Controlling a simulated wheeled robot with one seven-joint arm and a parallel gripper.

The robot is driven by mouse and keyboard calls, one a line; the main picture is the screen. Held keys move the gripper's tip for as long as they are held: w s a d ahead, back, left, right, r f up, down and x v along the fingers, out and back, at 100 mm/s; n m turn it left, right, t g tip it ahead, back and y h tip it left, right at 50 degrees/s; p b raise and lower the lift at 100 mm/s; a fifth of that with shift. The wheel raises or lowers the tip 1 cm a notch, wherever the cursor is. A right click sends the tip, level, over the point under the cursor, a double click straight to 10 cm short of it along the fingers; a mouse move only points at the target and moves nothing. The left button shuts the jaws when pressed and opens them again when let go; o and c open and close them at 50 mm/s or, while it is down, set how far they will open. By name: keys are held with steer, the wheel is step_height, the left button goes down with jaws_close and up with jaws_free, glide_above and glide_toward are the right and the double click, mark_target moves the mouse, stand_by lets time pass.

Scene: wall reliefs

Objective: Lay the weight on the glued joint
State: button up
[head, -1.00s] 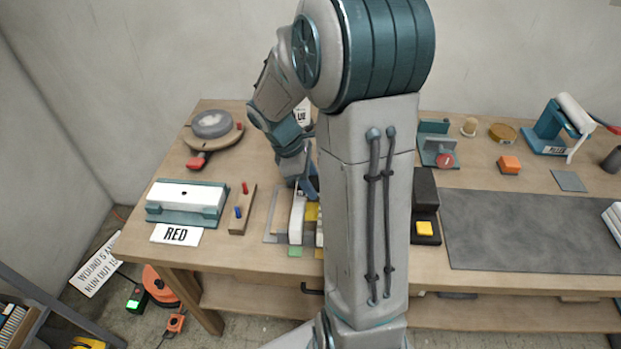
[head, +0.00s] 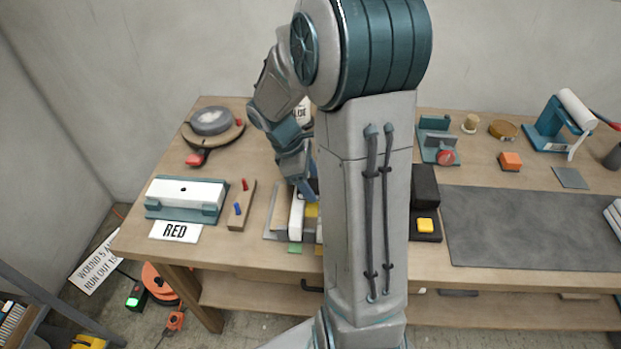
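My gripper (head: 309,190) points down over a cluster of pieces at the front of the bench, partly behind my own arm. I cannot tell whether its fingers are open or hold anything. Below it are a long white piece (head: 297,216), a yellow block (head: 312,210), a thin grey plate (head: 277,222) and a green piece (head: 295,248). My arm hides the right side of this cluster. I cannot clearly pick out the weight or the glued joint. A dark block (head: 425,183) stands right of my arm, behind a yellow button on a black base (head: 425,227).
A round grey-topped turntable (head: 212,125) is at back left. The dark mat (head: 530,228) is mostly bare.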

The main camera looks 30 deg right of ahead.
steer(key=shift+r+p, duration=0.35)
steer(key=shift+r, duration=0.2)
steer(key=v, duration=1.1)
steer(key=s+a+m+t+y, duration=0.3)
steer(key=s+a+m+t, duration=0.2)
steer(key=s+a+m, duration=0.3)
steer(key=shift+s+a+r+m+t+y, duration=0.35)
steer(key=shift+s+m, duration=1.25)
steer(key=shift+s, duration=2)
steer(key=shift+d+f, duration=0.1)
steer(key=shift+d, duration=0.1)
stand_by(1.8)
